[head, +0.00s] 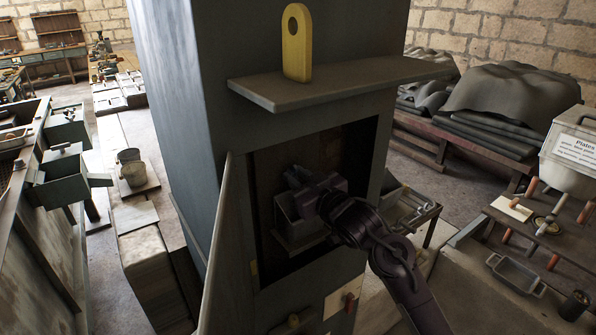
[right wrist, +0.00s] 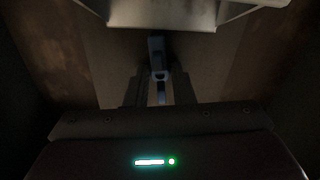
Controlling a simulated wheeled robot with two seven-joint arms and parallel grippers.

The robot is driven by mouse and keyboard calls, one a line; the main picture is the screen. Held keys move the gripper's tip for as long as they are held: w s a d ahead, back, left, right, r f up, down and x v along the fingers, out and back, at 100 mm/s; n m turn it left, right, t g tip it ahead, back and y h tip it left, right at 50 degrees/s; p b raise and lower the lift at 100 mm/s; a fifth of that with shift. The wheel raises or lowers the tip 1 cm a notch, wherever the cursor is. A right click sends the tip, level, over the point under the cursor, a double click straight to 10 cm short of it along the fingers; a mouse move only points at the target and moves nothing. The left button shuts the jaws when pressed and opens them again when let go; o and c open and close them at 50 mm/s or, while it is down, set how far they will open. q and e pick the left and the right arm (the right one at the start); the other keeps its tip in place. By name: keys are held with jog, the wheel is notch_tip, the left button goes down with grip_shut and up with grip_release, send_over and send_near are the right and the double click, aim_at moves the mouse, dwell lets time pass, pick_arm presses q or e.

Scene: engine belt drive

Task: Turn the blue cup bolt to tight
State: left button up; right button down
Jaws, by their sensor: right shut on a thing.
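The blue cup bolt (right wrist: 156,48) shows in the right wrist view as a dark bluish upright piece below a pale metal cup (right wrist: 185,12). My right gripper (right wrist: 158,78) has its two fingers on either side of the bolt's lower part and is shut on it. In the head view my right gripper (head: 305,182) reaches into the dark opening of the tall grey-blue cabinet, over a grey metal cup (head: 297,232). The bolt is hidden there behind the gripper. How far the bolt is turned cannot be told. My left gripper is not in view.
The opening's walls are close around my right arm. An open door (head: 218,250) stands at its left. A shelf (head: 330,83) with a yellow holed plate (head: 297,43) juts out above. A bench (head: 560,240) with handled tools and a tray stands at right.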

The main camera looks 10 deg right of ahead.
jog(key=shift+m+p, duration=0.35)
jog(key=shift+m, duration=0.35)
jog(key=shift+f, duration=0.1)
jog(key=c, duration=1.3)
grip_release()
jog(key=shift+o, duration=0.2)
jog(key=shift+s, duration=0.1)
jog(key=shift+s+d, duration=0.15)
jog(key=shift+s, duration=0.1)
jog(key=b+v, duration=0.3)
jog(key=v, duration=0.4)
